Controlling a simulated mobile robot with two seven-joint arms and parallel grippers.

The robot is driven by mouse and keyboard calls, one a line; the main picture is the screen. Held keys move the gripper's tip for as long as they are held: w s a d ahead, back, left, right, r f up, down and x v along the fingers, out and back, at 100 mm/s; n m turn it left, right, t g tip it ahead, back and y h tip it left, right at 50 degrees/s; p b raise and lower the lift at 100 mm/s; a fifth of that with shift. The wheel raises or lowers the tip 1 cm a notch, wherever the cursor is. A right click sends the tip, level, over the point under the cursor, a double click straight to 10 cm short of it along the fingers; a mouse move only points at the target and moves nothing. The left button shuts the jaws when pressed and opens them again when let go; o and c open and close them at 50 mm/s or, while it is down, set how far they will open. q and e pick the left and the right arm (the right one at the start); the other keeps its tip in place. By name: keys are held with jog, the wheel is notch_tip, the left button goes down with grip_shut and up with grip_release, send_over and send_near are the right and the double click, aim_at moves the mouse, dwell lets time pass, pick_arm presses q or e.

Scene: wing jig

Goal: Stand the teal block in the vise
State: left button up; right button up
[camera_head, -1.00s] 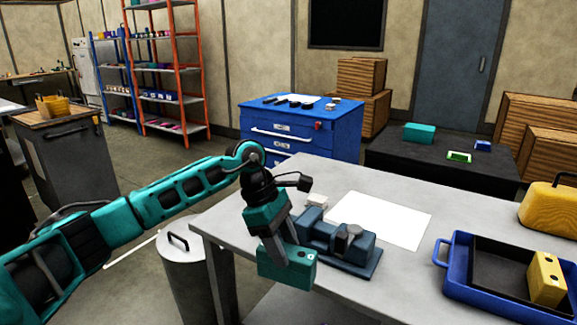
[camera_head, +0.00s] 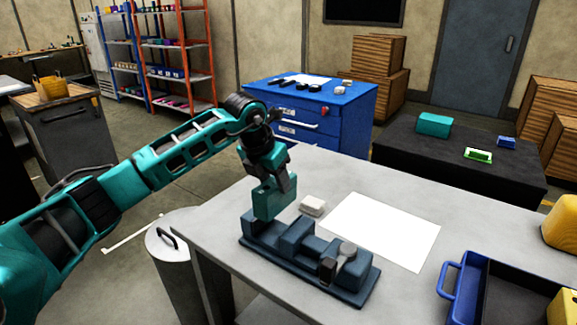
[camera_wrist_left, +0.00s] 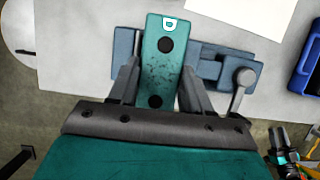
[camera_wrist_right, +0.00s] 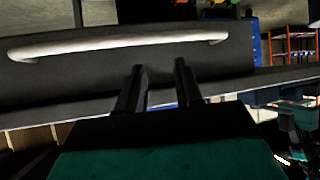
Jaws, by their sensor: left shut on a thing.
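My left gripper (camera_head: 284,184) is shut on the teal block (camera_head: 272,203) and holds it roughly upright over the left part of the blue-grey vise (camera_head: 345,287). In the left wrist view the block (camera_wrist_left: 160,70), with dark holes and a white mark at one end, is between the two fingers (camera_wrist_left: 160,88). I cannot tell whether the block touches the vise. In the right wrist view my right gripper (camera_wrist_right: 160,85) has its fingers apart with nothing between them.
A white sheet (camera_head: 385,230) and a small pale block (camera_head: 312,205) lie behind the vise on the grey table (camera_head: 225,222). A blue tray (camera_head: 455,280) stands at the right. A pale handle (camera_wrist_right: 120,43) is before my right gripper.

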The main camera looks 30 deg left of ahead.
pick_arm(q)
jog(key=shift+w, duration=0.35)
jog(key=shift+f, duration=0.1)
jog(key=shift+s+f+b, duration=0.15)
jog(key=shift+f+b, duration=0.3)
jog(key=shift+b, duration=0.1)
notch_tip(320, 180, down, 5)
jog(key=b, duration=0.4)
jog(key=shift+f, duration=0.45)
jog(key=shift+f+b, duration=0.25)
jog(key=shift+b, duration=0.15)
